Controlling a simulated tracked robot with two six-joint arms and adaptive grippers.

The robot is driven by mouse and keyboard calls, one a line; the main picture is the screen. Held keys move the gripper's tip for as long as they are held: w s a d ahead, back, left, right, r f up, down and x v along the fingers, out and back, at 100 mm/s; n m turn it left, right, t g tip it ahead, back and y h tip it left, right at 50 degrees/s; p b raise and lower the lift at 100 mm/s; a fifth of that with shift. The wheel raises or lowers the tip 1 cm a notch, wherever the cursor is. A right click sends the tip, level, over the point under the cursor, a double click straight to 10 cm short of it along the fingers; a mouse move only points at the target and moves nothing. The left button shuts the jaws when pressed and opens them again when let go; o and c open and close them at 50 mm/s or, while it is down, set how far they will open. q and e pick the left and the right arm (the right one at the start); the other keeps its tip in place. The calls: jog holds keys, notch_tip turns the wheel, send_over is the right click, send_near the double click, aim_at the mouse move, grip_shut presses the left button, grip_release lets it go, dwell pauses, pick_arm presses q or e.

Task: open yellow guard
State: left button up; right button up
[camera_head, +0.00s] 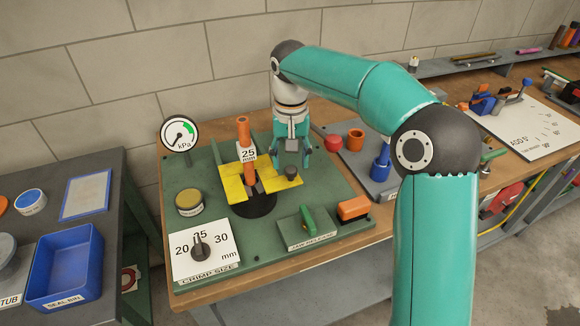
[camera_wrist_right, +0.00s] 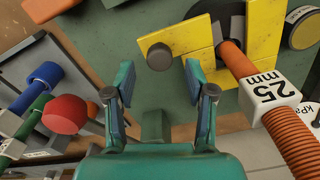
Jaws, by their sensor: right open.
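The yellow guard (camera_head: 232,189) is a flat yellow plate frame around the black crimp head on the green panel. Its dark round knob (camera_head: 291,173) sits at its right end. My right gripper (camera_head: 292,161) is open, pointing down right above the knob. In the right wrist view, the knob (camera_wrist_right: 160,57) lies between and just beyond the fingertips (camera_wrist_right: 160,76), with the guard's yellow plate (camera_wrist_right: 185,32) behind it. I see no contact between fingers and knob. An orange hose (camera_head: 243,134) with a 25 mm tag passes up through the guard. My left gripper is not in view.
The green panel also carries a pressure gauge (camera_head: 180,133), a yellow-lidded tin (camera_head: 189,202), a crimp size dial (camera_head: 200,247), a green jaw release lever (camera_head: 308,221) and an orange switch (camera_head: 353,209). A red knob (camera_head: 333,142) and blue fitting (camera_head: 381,165) stand to the right.

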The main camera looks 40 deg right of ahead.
jog(key=shift+f, duration=1.05)
grip_shut()
